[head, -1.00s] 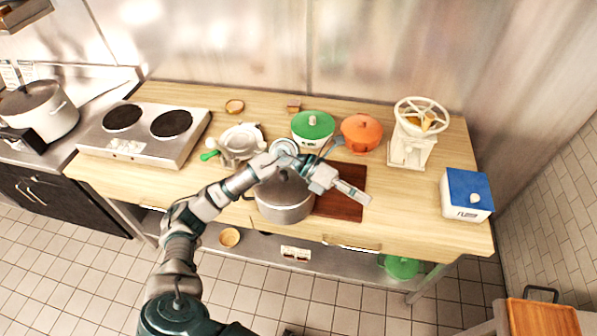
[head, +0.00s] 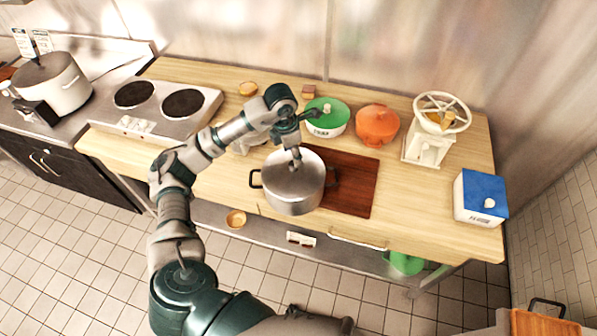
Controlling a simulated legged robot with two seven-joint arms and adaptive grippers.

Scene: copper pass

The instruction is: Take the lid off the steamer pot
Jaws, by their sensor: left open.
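The steamer pot (head: 292,200) is a silver pot with dark side handles. It stands upright at the front of the wooden counter, left of a dark red-brown board. Its grey lid (head: 281,178) sits on top. My left gripper (head: 297,164) points down at the middle of the lid, from above and behind. It is open, and its fingertips are small and dark here. I cannot tell whether they touch the lid or its knob, which the gripper hides. My right gripper is not in view.
The board (head: 352,185) lies beside the pot. Behind are a green lidded pot (head: 327,125), an orange pot (head: 376,126) and a white hand mill (head: 428,145). A blue-lidded box (head: 481,197) stands at right, a two-plate hob (head: 160,108) at left. The counter's right front is clear.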

